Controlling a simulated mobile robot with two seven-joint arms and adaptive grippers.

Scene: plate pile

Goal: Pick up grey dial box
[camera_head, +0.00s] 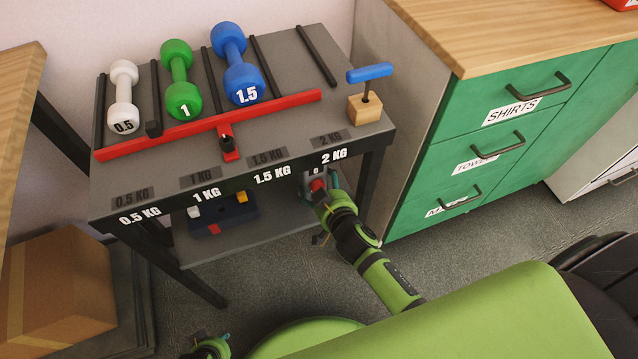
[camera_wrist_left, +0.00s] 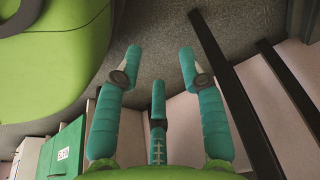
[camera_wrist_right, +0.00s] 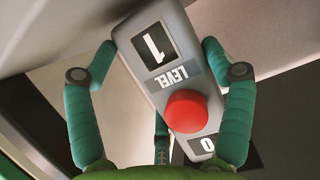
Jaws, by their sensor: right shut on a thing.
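The grey dial box (camera_wrist_right: 157,62) fills the middle of the right wrist view. It carries a red knob, the word LEVEL and panels marked 1 and 0, seen upside down and tilted. My right gripper (camera_wrist_right: 158,50) is shut on it, with a finger along each side. In the head view the box (camera_head: 308,184) shows small below the rack's front edge near the 2 KG label, with my right gripper (camera_head: 322,188) around it. My left gripper (camera_wrist_left: 157,50) is open and empty above the floor.
The grey rack top holds a white dumbbell (camera_head: 124,97), a green dumbbell (camera_head: 178,80), a blue dumbbell (camera_head: 237,65) and a wooden block with a blue handle (camera_head: 366,107). A dark blue box (camera_head: 225,217) sits on the lower shelf. Green drawers (camera_head: 470,150) stand right.

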